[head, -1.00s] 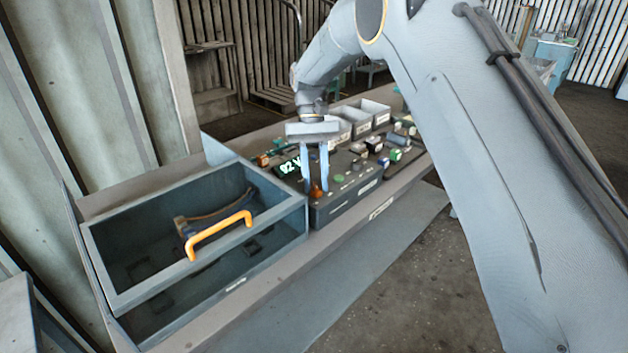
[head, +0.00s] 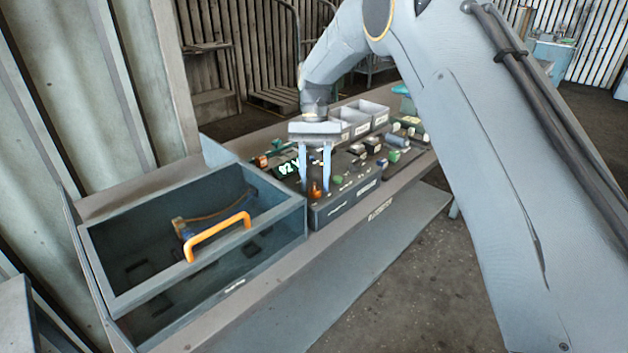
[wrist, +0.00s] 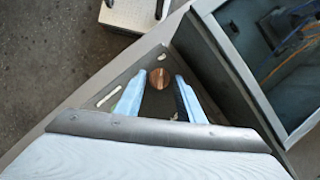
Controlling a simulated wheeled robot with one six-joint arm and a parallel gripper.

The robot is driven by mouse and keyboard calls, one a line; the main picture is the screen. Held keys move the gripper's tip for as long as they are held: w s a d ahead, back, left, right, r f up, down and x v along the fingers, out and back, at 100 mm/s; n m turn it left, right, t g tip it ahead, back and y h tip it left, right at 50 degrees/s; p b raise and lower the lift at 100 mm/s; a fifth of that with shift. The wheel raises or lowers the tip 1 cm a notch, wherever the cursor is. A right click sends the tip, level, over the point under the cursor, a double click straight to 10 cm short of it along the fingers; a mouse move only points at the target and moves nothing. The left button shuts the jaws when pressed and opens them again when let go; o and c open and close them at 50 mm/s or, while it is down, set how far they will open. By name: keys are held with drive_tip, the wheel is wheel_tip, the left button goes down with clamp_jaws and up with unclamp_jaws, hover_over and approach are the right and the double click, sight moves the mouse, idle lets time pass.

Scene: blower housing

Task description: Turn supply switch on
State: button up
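The supply panel (head: 345,207) is a dark box on the bench with a lit green display (head: 289,168) on top. An orange-brown round knob (head: 316,190), which I take for the supply switch, stands at its near left end. My gripper (head: 315,188) points straight down over it, one finger on each side. In the wrist view the coppery knob (wrist: 160,78) lies between the tips of my gripper (wrist: 161,76). Narrow gaps seem to show beside it, so the fingers look open around it. The switch's setting cannot be read.
A large open bin or drawer (head: 240,278) with an orange handle (head: 218,236) stands left of the panel, with a cable inside. Grey trays (head: 372,110) and small parts crowd the bench behind and right. The floor in front is clear.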

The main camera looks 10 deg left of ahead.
drive_tip(key=shift+o, duration=0.5)
drive_tip(key=shift+s, duration=0.1)
drive_tip(key=b+v, duration=0.2)
drive_tip(key=v, duration=0.5)
drive_tip(key=shift+w+r+b, duration=0.25)
drive_tip(key=shift+r+b, duration=0.05)
drive_tip(key=shift+m+t, duration=0.3)
drive_tip(key=shift+t, duration=0.3)
drive_tip(key=d, duration=0.2)
drive_tip(key=s+d+f, duration=0.1)
drive_tip(key=d, duration=0.2)
drive_tip(key=s+d, duration=0.1)
drive_tip(key=d, duration=0.1)
drive_tip(key=shift+d+f, duration=0.35)
drive_tip(key=shift+d, duration=0.05)
drive_tip(key=s+d+f+t, duration=0.2)
drive_tip(key=s+d+f, duration=0.2)
drive_tip(key=s+d, duration=0.6)
drive_tip(key=s+d+f+t, duration=0.2)
drive_tip(key=s+d+f, duration=0.3)
drive_tip(key=s+d, duration=0.5)
drive_tip(key=s, duration=0.5)
drive_tip(key=shift+m, duration=0.3)
